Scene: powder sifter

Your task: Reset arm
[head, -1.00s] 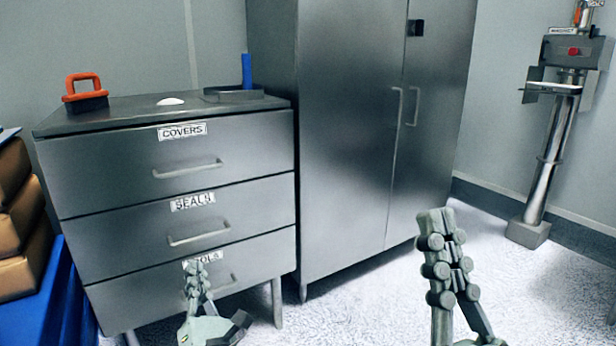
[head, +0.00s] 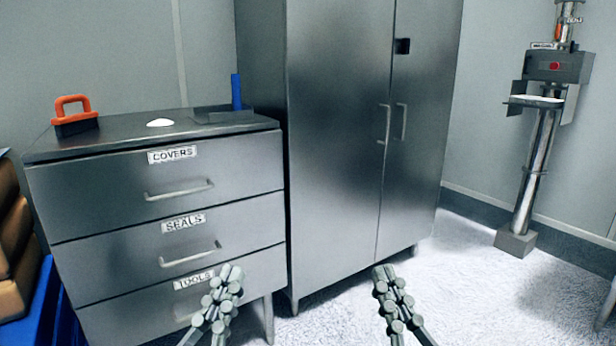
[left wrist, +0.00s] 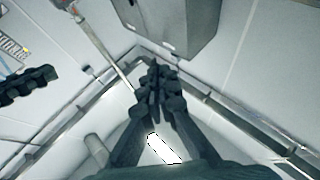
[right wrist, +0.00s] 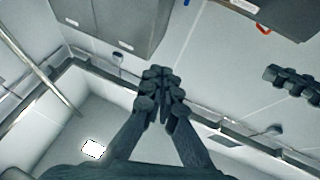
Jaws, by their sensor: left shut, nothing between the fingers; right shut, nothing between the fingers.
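My left gripper (head: 228,281) is shut and empty, raised in front of the lower drawers of the grey drawer unit (head: 215,230). My right gripper (head: 383,274) is shut and empty, in front of the base of the tall metal cabinet (head: 335,130). The closed fingers of the left gripper show in the left wrist view (left wrist: 158,75), and those of the right gripper in the right wrist view (right wrist: 157,78). Neither gripper appears to touch anything.
Brown sacks (head: 15,230) over a blue base (head: 45,305) are at left. A column machine (head: 530,170) stands at right.

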